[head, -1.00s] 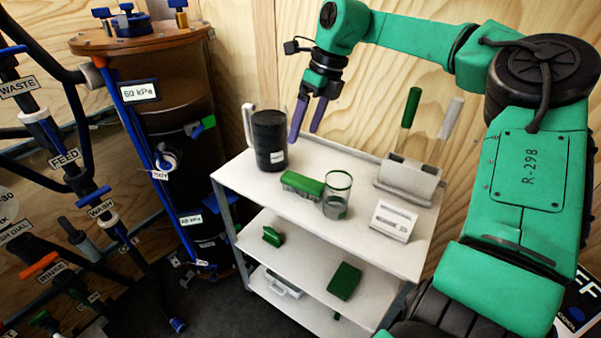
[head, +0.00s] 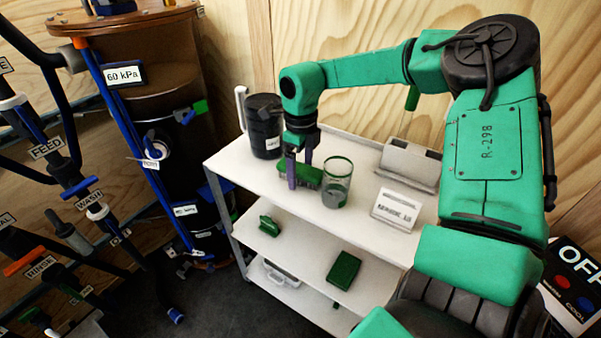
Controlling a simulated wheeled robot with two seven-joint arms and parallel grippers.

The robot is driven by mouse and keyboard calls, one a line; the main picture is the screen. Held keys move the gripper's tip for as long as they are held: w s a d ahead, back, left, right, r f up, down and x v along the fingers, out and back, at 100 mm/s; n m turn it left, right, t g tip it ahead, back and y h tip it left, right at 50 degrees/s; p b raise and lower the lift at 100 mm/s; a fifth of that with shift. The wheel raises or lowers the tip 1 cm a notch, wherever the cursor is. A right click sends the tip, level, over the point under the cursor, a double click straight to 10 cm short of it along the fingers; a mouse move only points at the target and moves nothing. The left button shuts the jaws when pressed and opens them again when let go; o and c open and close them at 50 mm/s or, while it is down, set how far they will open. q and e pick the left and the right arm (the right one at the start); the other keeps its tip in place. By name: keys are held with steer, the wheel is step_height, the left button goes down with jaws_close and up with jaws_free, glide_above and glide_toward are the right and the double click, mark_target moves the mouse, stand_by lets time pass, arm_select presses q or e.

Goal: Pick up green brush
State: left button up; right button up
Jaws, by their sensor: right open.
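The green brush (head: 312,175) lies on the white cart's top shelf (head: 238,166), with a clear glass (head: 336,185) close at its right end. My right gripper (head: 300,172) is open and points down at the brush. One purple finger shows in front of the brush and the other at its far side, so the brush appears to lie between them. The gripper hides part of the brush, and I cannot tell whether the fingers touch it. My left gripper is not in view.
A dark jug (head: 263,128) stands behind and left of the brush. A white labelled block (head: 397,208) and a grey holder (head: 410,163) stand to the right. A green clip-like item (head: 269,226) and a green box (head: 344,269) lie on the lower shelf.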

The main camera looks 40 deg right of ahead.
mark_target(300, 167)
jaws_close()
steer(key=shift+r, duration=0.1)
step_height(300, 167, up, 20)
steer(key=p, duration=0.2)
steer(key=c, duration=0.9)
jaws_free()
steer(key=shift+c, duration=0.2)
steer(key=c, duration=0.3)
